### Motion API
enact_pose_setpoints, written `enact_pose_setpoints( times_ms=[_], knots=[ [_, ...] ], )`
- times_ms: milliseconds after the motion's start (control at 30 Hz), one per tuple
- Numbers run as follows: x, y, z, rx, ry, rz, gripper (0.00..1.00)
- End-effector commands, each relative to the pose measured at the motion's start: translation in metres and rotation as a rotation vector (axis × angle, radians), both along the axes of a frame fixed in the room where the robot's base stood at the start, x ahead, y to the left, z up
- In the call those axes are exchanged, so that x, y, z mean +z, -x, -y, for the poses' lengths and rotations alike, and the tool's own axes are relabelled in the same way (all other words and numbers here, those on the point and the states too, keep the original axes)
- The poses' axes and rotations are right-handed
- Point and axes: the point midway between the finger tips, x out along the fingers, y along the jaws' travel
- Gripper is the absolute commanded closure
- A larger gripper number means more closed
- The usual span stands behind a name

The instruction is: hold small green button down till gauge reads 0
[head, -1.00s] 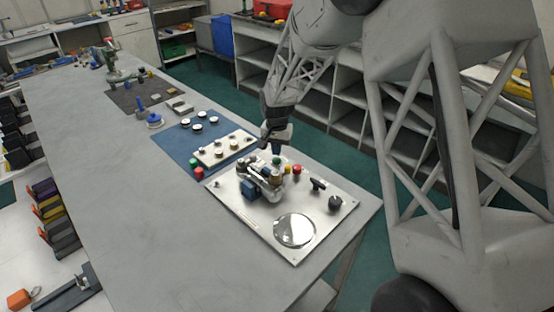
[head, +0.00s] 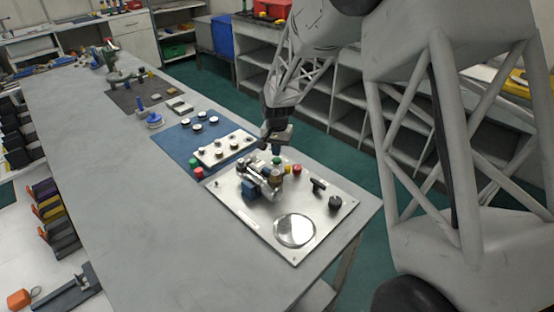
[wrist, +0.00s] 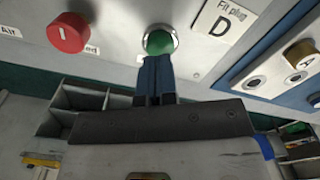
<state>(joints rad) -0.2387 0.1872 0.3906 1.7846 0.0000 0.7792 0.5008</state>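The steel panel (head: 238,205) lies flat on the bench. A small green button (head: 276,160) sits near its far edge; in the wrist view the green button (wrist: 159,41) shows in a metal ring. My gripper (head: 273,151) is above that edge, pointing down. In the wrist view its blue fingers (wrist: 155,62) are together, nothing between them, with the tips overlapping the button's lower edge. I cannot tell whether they touch or press it. A round, pale, shiny dial (head: 295,230), perhaps the gauge, is at the panel's near side; no needle or reading is legible.
A red knob (wrist: 68,33) is left of the button in the wrist view; a "Fit plug D" label (wrist: 222,22) is right of it. A metal fitting (head: 262,180) and black knob (head: 335,202) stand on the panel. A blue mat (head: 173,143) holds another panel.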

Motion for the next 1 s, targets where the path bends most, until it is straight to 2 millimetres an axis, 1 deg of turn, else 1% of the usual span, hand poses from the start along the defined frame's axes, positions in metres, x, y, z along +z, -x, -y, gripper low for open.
enact_pose_setpoints(
  times_ms=[1000],
  knots=[
    [-0.014,0.000,0.000,0.000,0.000,0.000,1.00]
  ],
)
